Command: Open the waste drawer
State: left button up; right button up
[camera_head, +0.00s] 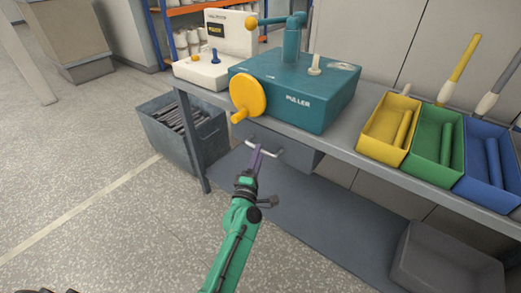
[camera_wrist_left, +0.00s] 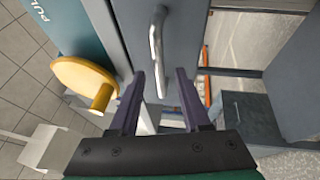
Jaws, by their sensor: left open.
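The waste drawer (camera_head: 292,156) is a grey box under the bench top, below the teal puller. It looks shut. A pale bar handle (camera_head: 270,152) is on its front. In the left wrist view the drawer front (camera_wrist_left: 185,40) carries the same handle (camera_wrist_left: 155,45), running lengthwise in that picture. My left gripper (camera_head: 256,151) is in front of the drawer, close to the handle. In the wrist view its dark purple fingers (camera_wrist_left: 159,88) are apart, with the handle's end ahead of the gap between them. I cannot tell whether they touch. My right gripper is not in view.
The teal puller (camera_head: 300,95) with its yellow knob wheel (camera_head: 247,96) stands above the drawer. Yellow, green and blue trays (camera_head: 432,157) stand on the right. The floor in front is clear.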

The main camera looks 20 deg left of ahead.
pick_arm(q)
jog(key=shift+w+r, duration=0.2)
jog(key=shift+w, duration=1.25)
grip_shut()
